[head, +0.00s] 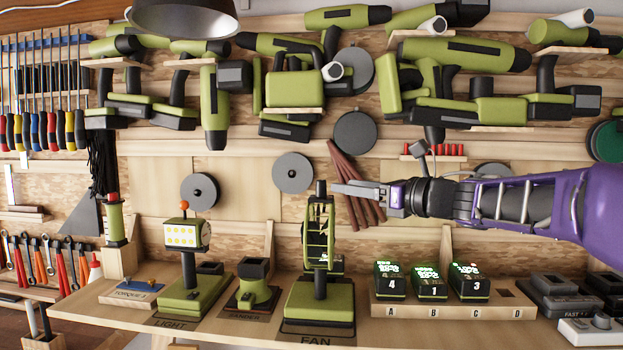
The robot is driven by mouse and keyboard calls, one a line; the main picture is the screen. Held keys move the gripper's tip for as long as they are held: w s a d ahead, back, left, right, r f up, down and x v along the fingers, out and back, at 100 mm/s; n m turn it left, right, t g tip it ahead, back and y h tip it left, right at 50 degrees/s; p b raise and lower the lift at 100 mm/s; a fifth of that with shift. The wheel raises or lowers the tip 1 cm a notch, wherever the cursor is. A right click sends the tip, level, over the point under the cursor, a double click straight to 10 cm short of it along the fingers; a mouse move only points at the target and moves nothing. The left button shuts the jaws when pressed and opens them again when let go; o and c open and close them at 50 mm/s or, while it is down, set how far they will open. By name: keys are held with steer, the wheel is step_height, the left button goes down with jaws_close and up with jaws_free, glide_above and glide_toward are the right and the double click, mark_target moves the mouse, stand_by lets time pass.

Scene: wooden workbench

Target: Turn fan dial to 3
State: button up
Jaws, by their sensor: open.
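The fan (318,238) is green and black and stands upright on a green base on the bench, above the label FAN. It is seen nearly edge-on. I cannot make out a dial or its numbers on it. A black upright piece sticks up at its top. My gripper (342,187) reaches in from the right, level with the fan's top, its tips just right of that piece. It is open and holds nothing. Whether the tips touch the fan cannot be told.
A light (187,250) and a sander (254,285) stand left of the fan. Right of it, a wooden rack (420,311) holds batteries marked 4, 1 and 3 in slots A to C; D is empty. A white box with a knob (601,320) sits far right. Tools hang behind.

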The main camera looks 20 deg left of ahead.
mark_target(317, 181)
steer(key=p+x, duration=0.2)
steer(key=x, duration=0.9)
steer(key=shift+w+a, duration=0.1)
steer(key=shift+a, duration=0.1)
steer(key=shift+r, duration=0.1)
jaws_close()
